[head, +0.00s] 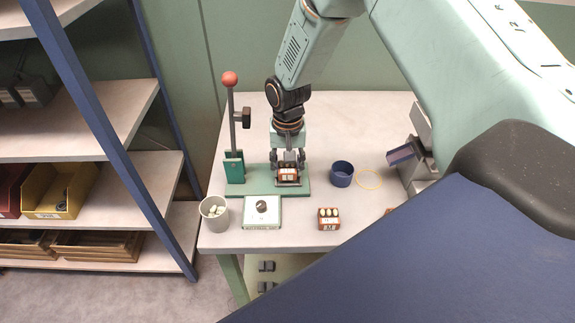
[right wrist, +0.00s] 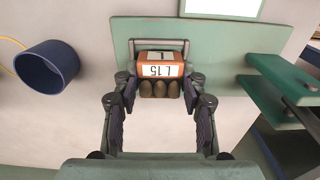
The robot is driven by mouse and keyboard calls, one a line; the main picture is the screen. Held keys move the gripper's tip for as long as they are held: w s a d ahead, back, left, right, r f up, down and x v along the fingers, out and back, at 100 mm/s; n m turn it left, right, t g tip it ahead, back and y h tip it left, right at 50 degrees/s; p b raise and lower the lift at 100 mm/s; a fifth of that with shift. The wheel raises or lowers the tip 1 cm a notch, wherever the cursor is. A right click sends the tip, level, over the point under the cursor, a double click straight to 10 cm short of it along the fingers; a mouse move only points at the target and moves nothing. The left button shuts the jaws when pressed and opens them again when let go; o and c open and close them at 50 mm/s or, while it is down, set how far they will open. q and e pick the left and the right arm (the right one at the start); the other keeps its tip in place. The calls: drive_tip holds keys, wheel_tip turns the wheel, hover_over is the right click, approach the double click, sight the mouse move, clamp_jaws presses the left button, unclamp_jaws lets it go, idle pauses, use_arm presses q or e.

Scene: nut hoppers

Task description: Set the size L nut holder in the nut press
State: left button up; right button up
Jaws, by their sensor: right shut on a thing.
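The nut holder (head: 287,176) is a small orange-brown block. In the right wrist view the holder (right wrist: 160,70) shows a white label reading L 15 and several dark brown nuts in a row. My right gripper (head: 288,160) is shut on its sides; its fingers (right wrist: 160,92) also show in the right wrist view. The nut press has a green base (head: 262,186), a red-knobbed lever (head: 230,80) and a green upright block. The holder is at a thin metal frame on the base; I cannot tell whether it rests fully down. My left gripper is not in view.
A second holder (head: 328,222) with pale nuts stands at the table's front. A white-topped box with a dark knob (head: 262,210), a grey cup (head: 214,212) and a blue bowl (head: 342,174) stand near the press. Shelves (head: 80,115) are left. The table's back is clear.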

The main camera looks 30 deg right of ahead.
drive_tip(key=shift+f, duration=0.35)
drive_tip(key=shift+f, duration=0.1)
idle(0.4)
drive_tip(key=o, duration=1.2)
drive_tip(key=shift+d, duration=0.1)
drive_tip(key=o, duration=0.5)
drive_tip(key=shift+r+p, duration=3.5)
drive_tip(key=shift+r, duration=0.1)
